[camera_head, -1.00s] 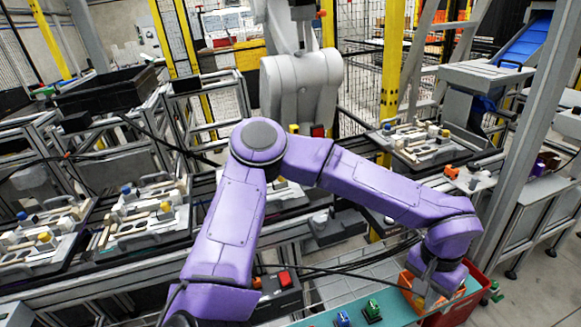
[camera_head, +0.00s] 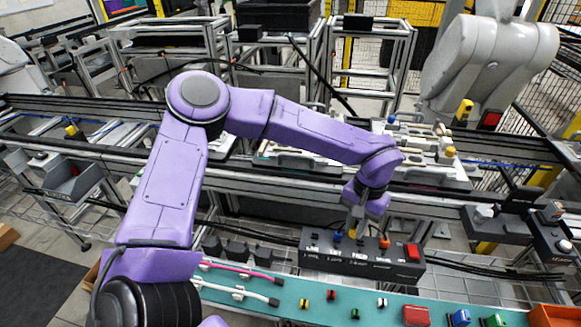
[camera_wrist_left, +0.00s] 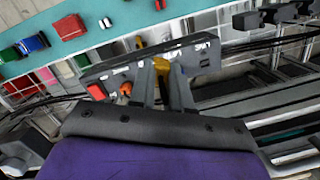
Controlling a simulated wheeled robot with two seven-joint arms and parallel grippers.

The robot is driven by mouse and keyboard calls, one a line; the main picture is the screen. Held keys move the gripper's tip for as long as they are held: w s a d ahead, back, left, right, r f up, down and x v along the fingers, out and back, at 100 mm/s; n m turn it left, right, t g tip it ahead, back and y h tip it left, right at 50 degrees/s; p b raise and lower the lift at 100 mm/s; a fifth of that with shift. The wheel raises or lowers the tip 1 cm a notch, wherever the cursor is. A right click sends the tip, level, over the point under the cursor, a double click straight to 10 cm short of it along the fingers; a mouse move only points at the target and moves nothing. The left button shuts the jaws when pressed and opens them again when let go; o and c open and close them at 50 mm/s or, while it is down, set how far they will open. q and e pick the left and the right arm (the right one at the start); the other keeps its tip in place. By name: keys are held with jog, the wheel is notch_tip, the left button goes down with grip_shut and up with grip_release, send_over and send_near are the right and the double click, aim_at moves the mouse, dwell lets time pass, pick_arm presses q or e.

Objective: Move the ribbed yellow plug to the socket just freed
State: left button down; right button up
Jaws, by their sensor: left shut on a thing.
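My left gripper (camera_head: 355,228) is low over the black socket panel (camera_head: 318,262) at the centre right. In the left wrist view its two fingers (camera_wrist_left: 163,82) are shut on the yellow plug (camera_wrist_left: 161,66), which is mostly hidden between them. Its ribs cannot be made out. The fingers stand over the labelled panel (camera_wrist_left: 112,72); whether the plug touches a socket cannot be told. In the head view a blue plug (camera_head: 338,236) is left of the gripper and an orange plug (camera_head: 384,242) right of it. My right gripper is not in view.
A red button (camera_head: 412,251) is at the panel's right end. The teal bench (camera_head: 345,290) in front carries small coloured blocks, a red block (camera_head: 416,315) and pink-and-white cables (camera_head: 238,268). A rail with pallet fixtures (camera_head: 430,172) runs behind. An orange bin (camera_head: 553,316) is at lower right.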

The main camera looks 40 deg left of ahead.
pick_arm(q)
jog(key=w+a+f+n, duration=0.1)
jog(key=a+f+n, duration=0.1)
jog(key=a+n, duration=0.3)
jog(key=n+t+h+b, duration=0.1)
jog(key=n+t+b, duration=0.1)
jog(key=n, duration=1.6)
send_over(315, 237)
notch_tip(315, 237, down, 6)
jog(key=f, duration=0.1)
jog(key=f+b, duration=0.1)
jog(key=a+f+b, duration=0.1)
jog(key=shift+w, duration=0.3)
jog(key=shift+s+d+f+b, duration=0.1)
jog(key=shift+f+b, duration=0.8)
jog(key=shift+f, duration=0.15)
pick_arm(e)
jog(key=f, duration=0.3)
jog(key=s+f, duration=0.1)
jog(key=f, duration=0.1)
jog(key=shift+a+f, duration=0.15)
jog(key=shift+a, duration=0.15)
pick_arm(q)
jog(key=shift+p, duration=0.35)
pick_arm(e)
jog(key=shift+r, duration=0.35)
